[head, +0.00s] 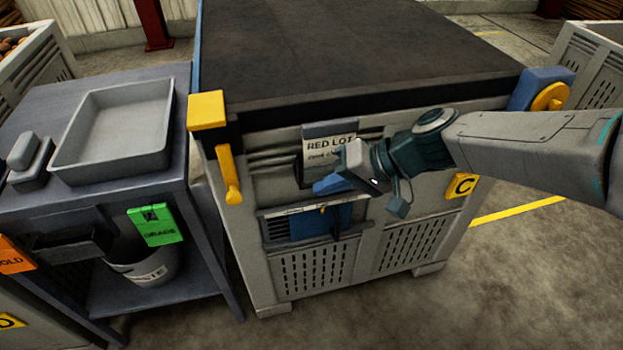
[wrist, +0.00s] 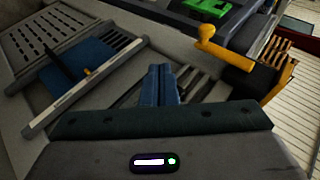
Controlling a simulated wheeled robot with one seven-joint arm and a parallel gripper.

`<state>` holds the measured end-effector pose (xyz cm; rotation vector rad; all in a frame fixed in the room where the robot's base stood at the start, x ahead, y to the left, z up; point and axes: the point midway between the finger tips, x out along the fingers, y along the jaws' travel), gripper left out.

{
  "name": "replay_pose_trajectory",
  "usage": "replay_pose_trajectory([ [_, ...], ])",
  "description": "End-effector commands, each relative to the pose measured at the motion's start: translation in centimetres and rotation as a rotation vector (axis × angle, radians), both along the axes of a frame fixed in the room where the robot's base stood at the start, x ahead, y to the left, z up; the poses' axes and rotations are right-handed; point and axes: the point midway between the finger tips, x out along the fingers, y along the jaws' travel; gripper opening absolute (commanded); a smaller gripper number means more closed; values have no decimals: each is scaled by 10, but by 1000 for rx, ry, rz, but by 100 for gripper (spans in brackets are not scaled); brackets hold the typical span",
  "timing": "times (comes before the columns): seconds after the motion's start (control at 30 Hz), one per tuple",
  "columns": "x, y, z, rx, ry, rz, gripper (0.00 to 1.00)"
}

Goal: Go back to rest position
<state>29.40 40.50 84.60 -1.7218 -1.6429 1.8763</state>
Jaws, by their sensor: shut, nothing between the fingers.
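My arm reaches in from the right in the head view. My gripper (head: 328,186) is in front of the side of the grey crate C (head: 290,275), just below the RED LOT card (head: 330,147). In the wrist view, the two blue fingers of my gripper (wrist: 161,72) are together with nothing between them. A gap to the crate wall cannot be judged exactly. Below the gripper, a blue panel in a slotted frame (head: 310,222) is on the crate's side, and it also shows in the wrist view (wrist: 80,70).
A dark belt top (head: 360,45) lies over the crate. A yellow handle (head: 229,175) sticks out at its left corner. A grey table (head: 60,100) with a tray (head: 115,160) stands at left, with a green tag (head: 155,226) and a bucket (head: 150,270). Floor at front right is clear.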

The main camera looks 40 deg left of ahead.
Motion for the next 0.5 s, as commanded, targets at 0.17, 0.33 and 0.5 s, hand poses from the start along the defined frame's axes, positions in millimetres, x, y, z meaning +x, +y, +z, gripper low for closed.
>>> replay_pose_trajectory([
  [0.17, 2, -4, 1, 0, 0, 0, 0],
  [0.33, 5, -11, 4, -25, -13, -13, 0],
  [0.5, 24, -63, 19, -191, -91, -101, 0],
])
